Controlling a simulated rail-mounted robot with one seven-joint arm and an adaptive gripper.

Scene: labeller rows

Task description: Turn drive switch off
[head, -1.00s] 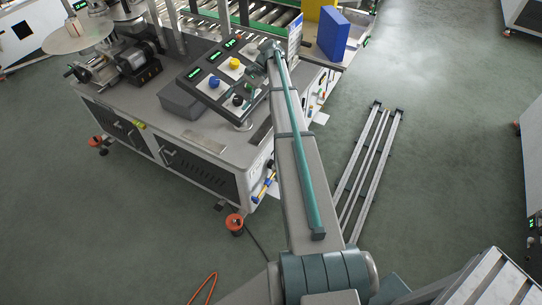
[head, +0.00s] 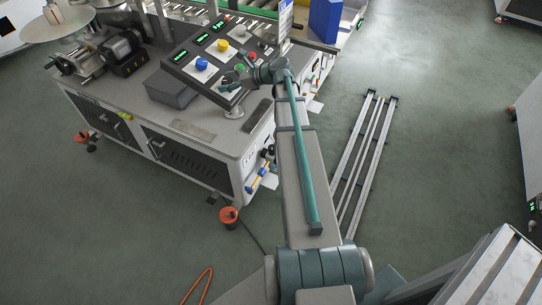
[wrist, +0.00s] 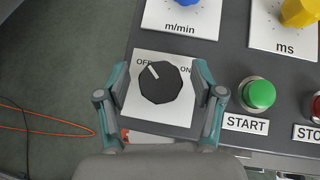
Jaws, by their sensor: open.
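The drive switch is a black rotary knob (wrist: 161,83) on a white plate marked OFF at its upper left and ON at its upper right. Its white pointer line leans up and left toward OFF. My gripper (wrist: 161,74) is open, one finger on each side of the knob, with visible gaps to it in the wrist view. In the head view my gripper (head: 236,78) is over the near part of the dark control panel (head: 181,70), and partly hides the knob there.
A green START button (wrist: 259,94) sits right of the knob, with a red STOP button (wrist: 316,106) beyond. A blue knob (head: 201,64) and a yellow knob (head: 223,45) are farther up the panel. A blue block (head: 325,20) stands behind.

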